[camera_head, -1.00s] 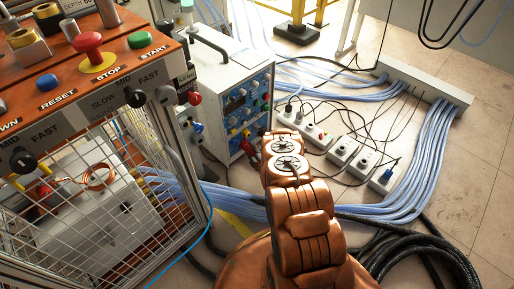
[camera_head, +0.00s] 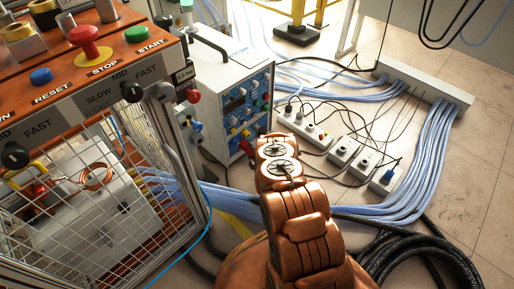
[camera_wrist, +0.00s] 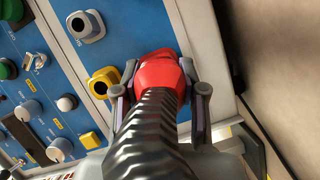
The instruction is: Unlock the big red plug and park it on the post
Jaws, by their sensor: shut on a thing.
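The big red plug (camera_wrist: 158,76) is in the wrist view, at the blue panel of the white cabinet, with a thick black ribbed cable (camera_wrist: 150,125) running from its back toward me. My gripper (camera_wrist: 160,92) has a finger on each side of the plug and is shut on it. The plug's front end is hidden, so I cannot tell whether it is locked or seated. In the head view my own copper-coloured arm hides most of the gripper and plug. I cannot pick out the post in either view.
A yellow fitting (camera_wrist: 103,82) and a grey fitting (camera_wrist: 85,26) sit on the panel left of the plug. In the head view, the control console (camera_head: 70,90) with a mesh cage stands left. Power strips (camera_head: 342,152) and pale blue cables (camera_head: 430,150) lie on the floor right.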

